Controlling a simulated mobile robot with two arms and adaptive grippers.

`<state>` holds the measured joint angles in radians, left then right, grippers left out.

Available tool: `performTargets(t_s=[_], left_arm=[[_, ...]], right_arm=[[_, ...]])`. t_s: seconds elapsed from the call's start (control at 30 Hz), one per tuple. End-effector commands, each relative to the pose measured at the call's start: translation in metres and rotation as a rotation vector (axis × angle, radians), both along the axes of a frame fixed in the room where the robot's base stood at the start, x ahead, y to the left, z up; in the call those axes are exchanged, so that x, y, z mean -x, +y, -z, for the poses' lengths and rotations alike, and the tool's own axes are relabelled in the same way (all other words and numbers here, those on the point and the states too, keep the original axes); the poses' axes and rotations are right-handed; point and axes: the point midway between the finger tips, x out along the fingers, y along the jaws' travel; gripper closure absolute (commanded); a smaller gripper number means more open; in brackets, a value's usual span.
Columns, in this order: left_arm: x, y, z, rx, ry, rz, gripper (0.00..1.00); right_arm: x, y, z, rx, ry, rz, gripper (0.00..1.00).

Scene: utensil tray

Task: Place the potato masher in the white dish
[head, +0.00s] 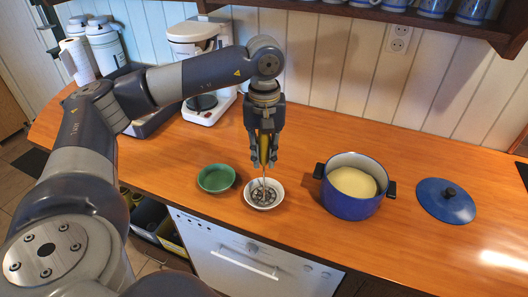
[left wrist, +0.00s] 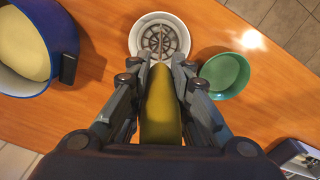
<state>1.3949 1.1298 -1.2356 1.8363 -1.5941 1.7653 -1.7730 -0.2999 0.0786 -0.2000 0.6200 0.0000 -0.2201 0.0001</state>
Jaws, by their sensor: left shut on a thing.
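My left gripper (head: 264,150) is shut on the potato masher's yellow-green handle (left wrist: 160,108). The potato masher (head: 263,193) hangs upright, with its round metal grid head down at the white dish (head: 278,204). In the left wrist view the masher head (left wrist: 161,40) lies within the rim of the white dish (left wrist: 134,45). I cannot tell whether the head touches the dish bottom. My left gripper (left wrist: 158,75) is straight above the dish. My right gripper is in neither view.
A green bowl (head: 216,179) stands just left of the dish. A blue pot (head: 348,203) with pale yellow contents stands to the right, its blue lid (head: 445,201) lying farther right. A coffee maker (head: 205,75) stands at the back. The dish is near the counter's front edge.

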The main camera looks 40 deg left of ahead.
Motion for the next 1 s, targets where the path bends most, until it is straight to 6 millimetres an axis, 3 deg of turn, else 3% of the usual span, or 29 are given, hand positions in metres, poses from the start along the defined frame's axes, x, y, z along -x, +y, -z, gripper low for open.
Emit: performTargets(t_s=[0.03, 0.1, 0.13, 0.47, 0.63, 0.67, 0.93, 1.0], left_arm=[[0.0, 0.0, 0.002, 0.0, 0.0, 0.0, 0.79], [0.0, 0.0, 0.0, 0.0, 0.0, 0.0, 0.64], [0.0, 0.0, 0.0, 0.0, 0.0, 0.0, 0.61], [0.0, 0.0, -0.001, 0.0, 0.0, 0.0, 0.61], [0.0, 0.0, -0.014, 0.001, -0.001, 0.0, 0.61], [-0.001, -0.001, -0.015, 0.001, -0.003, 0.0, 0.61], [-0.002, -0.001, -0.079, 0.003, -0.006, 0.001, 0.61], [-0.001, -0.001, -0.096, 0.0, -0.004, 0.001, 0.61]], right_arm=[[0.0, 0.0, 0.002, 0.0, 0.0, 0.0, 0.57], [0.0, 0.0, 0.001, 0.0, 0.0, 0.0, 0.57], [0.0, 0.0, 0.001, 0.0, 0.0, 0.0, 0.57], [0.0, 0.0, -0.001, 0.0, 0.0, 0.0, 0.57], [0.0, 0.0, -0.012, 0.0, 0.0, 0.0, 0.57], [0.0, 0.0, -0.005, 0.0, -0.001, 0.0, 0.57], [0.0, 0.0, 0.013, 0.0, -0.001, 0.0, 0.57], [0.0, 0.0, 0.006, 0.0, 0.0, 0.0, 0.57]])
